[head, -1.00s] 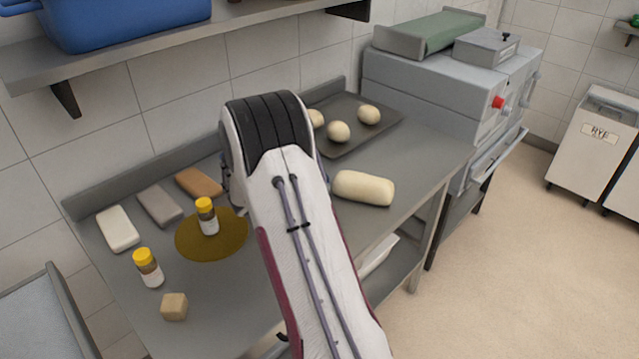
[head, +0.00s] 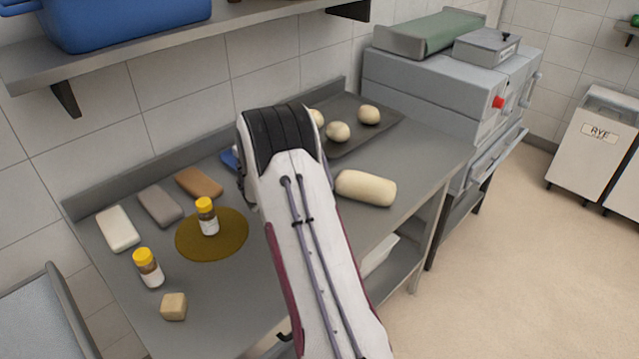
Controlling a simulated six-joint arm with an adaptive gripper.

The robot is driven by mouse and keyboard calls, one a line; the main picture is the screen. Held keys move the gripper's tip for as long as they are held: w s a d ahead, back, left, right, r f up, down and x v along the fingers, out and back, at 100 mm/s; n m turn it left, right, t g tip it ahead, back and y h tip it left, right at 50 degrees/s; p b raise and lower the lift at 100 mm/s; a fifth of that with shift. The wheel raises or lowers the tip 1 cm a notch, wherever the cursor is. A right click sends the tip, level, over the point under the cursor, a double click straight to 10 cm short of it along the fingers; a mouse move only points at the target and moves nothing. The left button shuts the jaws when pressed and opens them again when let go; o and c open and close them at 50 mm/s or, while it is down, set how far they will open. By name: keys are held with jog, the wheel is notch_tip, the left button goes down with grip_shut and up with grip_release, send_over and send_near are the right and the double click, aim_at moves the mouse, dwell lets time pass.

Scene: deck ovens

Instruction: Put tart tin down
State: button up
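I cannot make out a tart tin in the head view. My own arm covers the middle of the steel bench (head: 225,285), and my gripper is hidden behind it, so neither its fingers nor anything in them shows. A small blue thing (head: 229,160) peeks out at the left edge of my arm, near the back of the bench; most of it is hidden, and I cannot tell what it is.
A round olive mat (head: 190,243) bears a yellow-capped jar (head: 207,217). Another jar (head: 148,268), a small tan cube (head: 174,306) and several blocks (head: 118,229) lie left. A dough roll (head: 365,188) and a dough tray (head: 375,137) are right. A shelf (head: 250,32) hangs above.

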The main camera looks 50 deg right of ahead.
dwell(0.4)
jog(key=c, duration=1.3)
jog(key=shift+o, duration=0.2)
jog(key=shift+r, duration=0.1)
notch_tip(320, 180, up, 10)
